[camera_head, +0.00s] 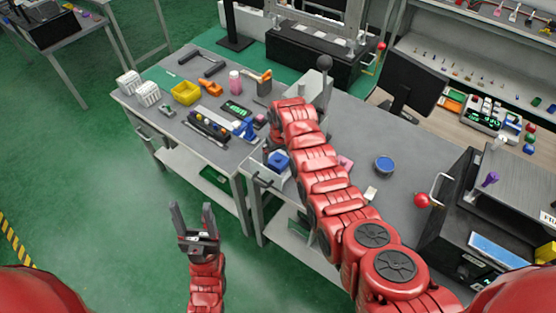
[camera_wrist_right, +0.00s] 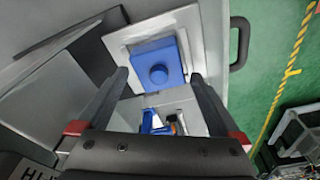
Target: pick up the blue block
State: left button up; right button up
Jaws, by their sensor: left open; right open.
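In the head view my right arm mostly hides that gripper. My left gripper (camera_head: 191,207) is open and empty over the green floor.
A blue tool (camera_head: 243,130), a yellow bin (camera_head: 186,93) and a pink bottle (camera_head: 235,81) stand on the left bench. A blue round dish (camera_head: 384,164) lies right of my arm. A black handle (camera_wrist_right: 239,43) juts out beside the plate. Green floor is free at left.

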jog(key=shift+f, duration=0.2)
grip_shut()
dwell(0.4)
jog(key=shift+r, duration=0.2)
